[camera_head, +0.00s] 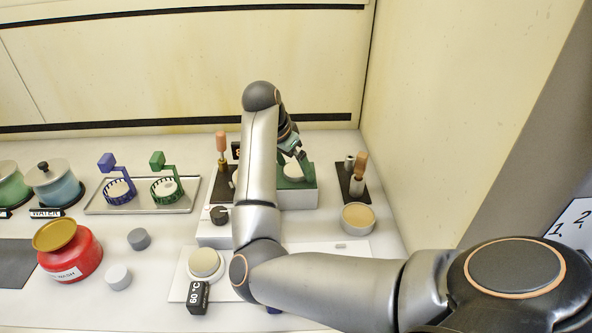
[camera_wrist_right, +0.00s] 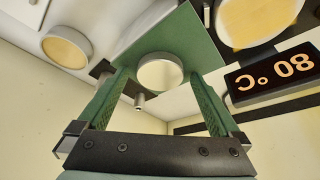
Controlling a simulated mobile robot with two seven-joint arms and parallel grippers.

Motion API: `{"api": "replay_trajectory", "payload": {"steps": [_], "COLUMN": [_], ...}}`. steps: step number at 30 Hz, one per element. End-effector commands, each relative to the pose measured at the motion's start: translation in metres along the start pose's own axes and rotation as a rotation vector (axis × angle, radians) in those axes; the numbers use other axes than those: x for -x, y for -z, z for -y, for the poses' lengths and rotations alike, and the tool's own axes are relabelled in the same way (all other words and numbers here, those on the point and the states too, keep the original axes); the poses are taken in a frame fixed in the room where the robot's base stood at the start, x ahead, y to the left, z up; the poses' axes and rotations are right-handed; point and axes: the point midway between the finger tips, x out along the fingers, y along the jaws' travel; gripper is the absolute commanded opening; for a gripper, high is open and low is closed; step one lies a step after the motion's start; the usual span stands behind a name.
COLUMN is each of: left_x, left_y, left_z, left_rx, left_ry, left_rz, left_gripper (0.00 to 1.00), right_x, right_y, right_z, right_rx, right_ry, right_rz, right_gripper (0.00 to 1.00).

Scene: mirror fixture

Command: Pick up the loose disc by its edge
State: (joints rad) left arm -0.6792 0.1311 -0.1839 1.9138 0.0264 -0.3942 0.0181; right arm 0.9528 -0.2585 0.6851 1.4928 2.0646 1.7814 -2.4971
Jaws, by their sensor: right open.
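A pale round disc (camera_head: 293,171) sits on top of a green block (camera_head: 300,196) at the back right of the bench. The disc (camera_wrist_right: 160,72) also shows in the right wrist view, on the green surface. My right gripper (camera_head: 293,152) is right over the block, and its arm hides part of the block's left side. In the right wrist view my right gripper (camera_wrist_right: 158,84) is open, with one green finger on each side of the disc. I cannot tell whether the fingers touch it. My left gripper is not in view.
A tray (camera_head: 141,210) with a purple and a green basket stands left. A tan-topped dish (camera_head: 358,218) and a dark stand (camera_head: 352,182) are right of the block. A red pot (camera_head: 75,262) is far left.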

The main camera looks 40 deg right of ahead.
Motion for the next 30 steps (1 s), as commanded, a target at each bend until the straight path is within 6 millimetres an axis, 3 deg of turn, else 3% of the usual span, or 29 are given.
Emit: {"api": "replay_trajectory", "payload": {"steps": [7, 30], "left_x": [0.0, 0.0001], "left_y": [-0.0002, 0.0], "left_z": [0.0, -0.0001], "left_rx": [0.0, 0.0], "left_ry": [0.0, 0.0], "left_rz": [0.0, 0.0], "left_gripper": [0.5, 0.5], "right_x": [-0.0014, -0.0008], "right_y": [0.0, -0.0002], "right_z": [0.0001, 0.0003], "right_rx": [0.0, 0.0], "right_ry": [0.0, 0.001], "right_rz": [0.0, 0.0], "right_gripper": [0.99, 0.13]}}
